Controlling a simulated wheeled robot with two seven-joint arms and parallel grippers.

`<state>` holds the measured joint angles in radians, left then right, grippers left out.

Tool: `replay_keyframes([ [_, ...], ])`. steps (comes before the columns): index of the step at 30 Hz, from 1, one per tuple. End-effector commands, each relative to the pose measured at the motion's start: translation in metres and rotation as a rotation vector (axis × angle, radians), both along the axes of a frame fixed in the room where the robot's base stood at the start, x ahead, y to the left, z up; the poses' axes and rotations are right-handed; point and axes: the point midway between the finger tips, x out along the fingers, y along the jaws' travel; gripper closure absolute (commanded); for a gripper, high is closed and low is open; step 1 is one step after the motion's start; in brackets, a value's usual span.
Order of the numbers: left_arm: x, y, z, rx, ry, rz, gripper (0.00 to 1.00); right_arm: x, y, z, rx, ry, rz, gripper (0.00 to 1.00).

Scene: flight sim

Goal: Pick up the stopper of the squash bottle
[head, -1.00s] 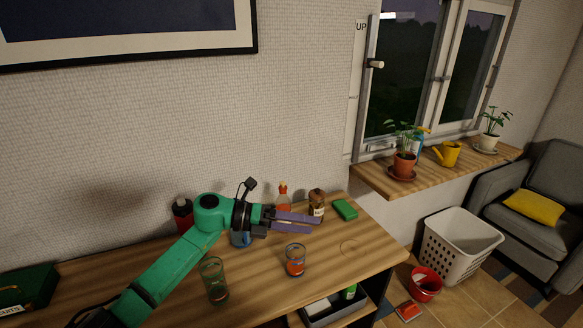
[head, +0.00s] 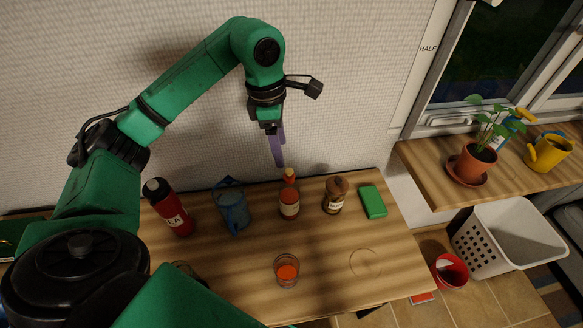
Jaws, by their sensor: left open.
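The squash bottle (head: 289,207), orange-red with a pale label, stands upright on the wooden sideboard near the wall. Its orange stopper (head: 289,174) sits on top of the neck. My left gripper (head: 279,160) hangs from above with its purple fingers pointing down. The fingertips are just above and slightly left of the stopper in the picture. The fingers overlap from this angle, so the gap between them hardly shows. The gripper is open, with nothing seen in it. My right gripper is not in view.
Left of the bottle stand a blue jug (head: 232,212) and a red flask (head: 170,208). In front stands a glass with orange drink (head: 287,271). The sideboard's right front is clear.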

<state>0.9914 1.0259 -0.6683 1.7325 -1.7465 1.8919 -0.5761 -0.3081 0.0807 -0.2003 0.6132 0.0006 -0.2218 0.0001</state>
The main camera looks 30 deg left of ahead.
Motion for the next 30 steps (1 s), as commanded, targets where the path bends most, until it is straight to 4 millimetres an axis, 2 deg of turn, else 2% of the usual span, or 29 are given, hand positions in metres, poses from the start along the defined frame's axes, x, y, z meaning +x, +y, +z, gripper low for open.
replay_keyframes([
  [1, -0.001, -0.001, -0.009, 0.002, 0.008, 0.000, 0.29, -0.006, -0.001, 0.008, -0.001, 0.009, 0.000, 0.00],
  [5, 0.002, -0.004, -0.029, -0.001, 0.002, 0.002, 0.29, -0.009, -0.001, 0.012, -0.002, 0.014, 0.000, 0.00],
  [8, 0.002, -0.006, -0.039, -0.002, 0.004, 0.001, 0.29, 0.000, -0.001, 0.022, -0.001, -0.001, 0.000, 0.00],
  [11, 0.004, -0.011, -0.056, -0.003, 0.008, 0.000, 0.29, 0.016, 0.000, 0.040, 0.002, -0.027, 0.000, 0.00],
  [15, 0.006, -0.013, -0.081, -0.004, 0.003, 0.001, 0.29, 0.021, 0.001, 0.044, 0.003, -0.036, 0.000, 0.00],
  [21, 0.007, -0.013, -0.086, -0.003, 0.000, 0.001, 0.29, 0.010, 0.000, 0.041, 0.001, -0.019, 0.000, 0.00],
  [23, 0.007, -0.013, -0.085, -0.003, 0.000, 0.001, 0.48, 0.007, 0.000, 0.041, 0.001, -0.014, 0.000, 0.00],
  [24, 0.007, -0.013, -0.085, -0.003, 0.000, 0.001, 0.63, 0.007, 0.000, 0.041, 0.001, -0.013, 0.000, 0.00],
  [27, 0.007, -0.013, -0.085, -0.003, 0.000, 0.001, 1.00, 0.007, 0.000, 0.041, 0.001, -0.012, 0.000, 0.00],
  [30, 0.007, -0.013, -0.085, -0.003, 0.000, 0.001, 1.00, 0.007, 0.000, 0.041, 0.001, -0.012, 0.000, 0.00],
])
